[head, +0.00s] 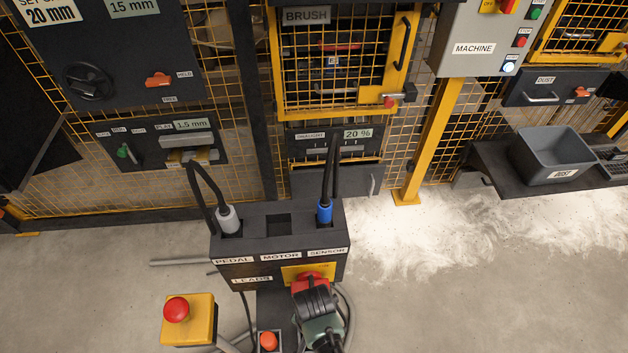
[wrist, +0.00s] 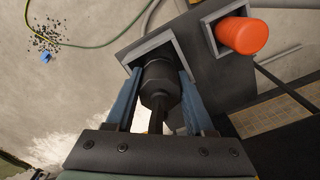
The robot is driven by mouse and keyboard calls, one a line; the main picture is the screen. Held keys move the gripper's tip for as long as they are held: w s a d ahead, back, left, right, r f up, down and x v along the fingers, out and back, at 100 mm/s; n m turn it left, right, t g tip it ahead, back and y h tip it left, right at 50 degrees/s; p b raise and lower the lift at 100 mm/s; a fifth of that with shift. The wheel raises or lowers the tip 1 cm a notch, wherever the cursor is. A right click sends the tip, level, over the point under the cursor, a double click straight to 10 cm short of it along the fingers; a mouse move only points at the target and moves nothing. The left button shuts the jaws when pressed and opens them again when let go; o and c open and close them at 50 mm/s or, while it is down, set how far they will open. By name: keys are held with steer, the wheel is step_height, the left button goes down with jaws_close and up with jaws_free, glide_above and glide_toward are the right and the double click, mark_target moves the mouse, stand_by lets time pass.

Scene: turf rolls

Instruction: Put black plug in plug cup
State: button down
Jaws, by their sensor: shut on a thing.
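The black plug (wrist: 157,85) is between the blue fingers of my gripper (wrist: 158,76), which is shut on it. Its far end lies over the opening of a square, grey-rimmed plug cup (wrist: 172,40) in the wrist view. I cannot tell how deep it sits in the cup. A black lead runs from the plug back towards my gripper's palm. In the head view my gripper (head: 319,328) is at the bottom centre, in front of the leads box; its fingertips and the black plug cannot be made out there.
An orange plug (wrist: 242,35) stands in the neighbouring cup. The leads box (head: 235,268) holds a grey plug (head: 228,220) under PEDAL and a blue plug (head: 324,212) under SENSOR; its MOTOR socket (head: 278,224) is empty. A red emergency button (head: 177,309) stands left.

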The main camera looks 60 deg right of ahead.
steer(key=shift+s+a+f+b, duration=0.15)
steer(key=shift+f+b, duration=0.2)
steer(key=shift+f, duration=0.25)
steer(key=shift+c, duration=1.3)
jaws_free()
steer(key=r+p, duration=0.3)
steer(key=r, duration=0.9)
steer(key=shift+w+r, duration=0.1)
steer(key=shift+w, duration=0.1)
steer(key=shift+r, duration=0.6)
steer(key=shift+s, duration=0.1)
